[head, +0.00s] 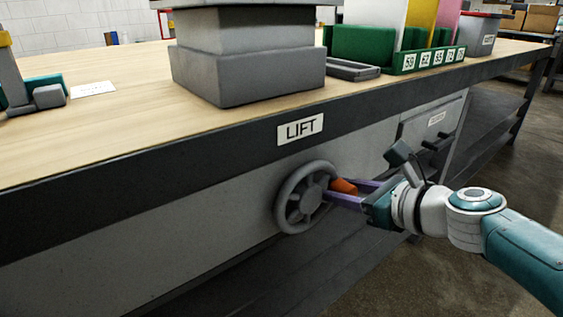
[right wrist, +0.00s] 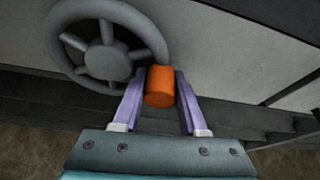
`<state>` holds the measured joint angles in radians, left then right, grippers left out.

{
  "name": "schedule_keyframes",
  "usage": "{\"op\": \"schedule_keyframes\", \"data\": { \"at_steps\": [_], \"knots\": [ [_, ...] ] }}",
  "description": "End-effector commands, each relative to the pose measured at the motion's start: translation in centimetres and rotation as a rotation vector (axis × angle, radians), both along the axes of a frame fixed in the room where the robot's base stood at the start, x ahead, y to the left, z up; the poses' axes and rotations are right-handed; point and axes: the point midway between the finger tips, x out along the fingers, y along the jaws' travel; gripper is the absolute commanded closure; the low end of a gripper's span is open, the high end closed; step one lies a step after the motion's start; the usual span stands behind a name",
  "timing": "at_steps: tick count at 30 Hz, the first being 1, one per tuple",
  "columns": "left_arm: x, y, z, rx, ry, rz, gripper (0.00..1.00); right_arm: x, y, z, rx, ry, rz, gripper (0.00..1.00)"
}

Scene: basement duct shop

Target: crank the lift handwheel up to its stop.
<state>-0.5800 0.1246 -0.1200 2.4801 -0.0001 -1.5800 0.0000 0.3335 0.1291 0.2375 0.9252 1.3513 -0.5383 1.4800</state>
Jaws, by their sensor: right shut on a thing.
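The grey lift handwheel (head: 305,197) is mounted on the bench's front panel, below the white LIFT label (head: 300,129). Its orange crank knob (head: 344,186) is at the wheel's right side. My right gripper (head: 345,192) is shut on the knob, with a purple finger on either side of it. In the right wrist view the wheel (right wrist: 107,50) is at upper left and the orange knob (right wrist: 160,87) lies between the fingertips (right wrist: 157,88). The grey lift column (head: 247,60) stands on the bench top above. My left gripper is not in view.
The bench's dark front edge (head: 180,160) runs above the wheel. A panel with dark handles (head: 437,143) is to the wheel's right. Green numbered bins (head: 415,60) and a small grey tray (head: 352,70) stand on the bench top. An open shelf lies below.

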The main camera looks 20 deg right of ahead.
Motion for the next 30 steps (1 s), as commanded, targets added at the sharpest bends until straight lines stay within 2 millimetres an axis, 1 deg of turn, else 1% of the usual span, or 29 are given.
{"op": "schedule_keyframes", "data": {
  "at_steps": [1, 14, 15, 16, 17, 18, 25, 28, 30],
  "knots": [
    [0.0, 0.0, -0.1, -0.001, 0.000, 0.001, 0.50, -0.3, -0.2, -0.7, -0.005, 0.015, -0.005, 1.00],
    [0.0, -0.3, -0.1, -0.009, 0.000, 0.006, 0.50, -0.4, -0.2, -0.9, -0.003, 0.019, -0.004, 1.00],
    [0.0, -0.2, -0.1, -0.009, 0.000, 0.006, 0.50, -0.4, -0.2, -0.9, -0.003, 0.019, -0.004, 0.54],
    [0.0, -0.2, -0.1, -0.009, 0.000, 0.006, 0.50, -0.4, -0.2, -0.9, -0.002, 0.019, -0.003, 0.50],
    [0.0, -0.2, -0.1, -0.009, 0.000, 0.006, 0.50, -0.4, -0.2, -0.8, -0.002, 0.018, -0.003, 0.47],
    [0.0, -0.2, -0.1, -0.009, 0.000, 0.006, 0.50, -0.3, -0.2, -0.8, -0.001, 0.017, -0.004, 0.46],
    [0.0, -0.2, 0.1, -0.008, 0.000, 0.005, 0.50, -0.3, -0.1, -0.4, 0.003, 0.013, -0.002, 0.46],
    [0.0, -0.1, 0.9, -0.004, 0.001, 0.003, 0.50, -1.0, -0.3, 0.2, 0.004, 0.012, -0.002, 0.46],
    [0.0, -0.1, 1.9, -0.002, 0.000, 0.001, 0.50, -2.0, -0.6, 0.8, 0.003, 0.014, -0.003, 0.46]
  ]
}}
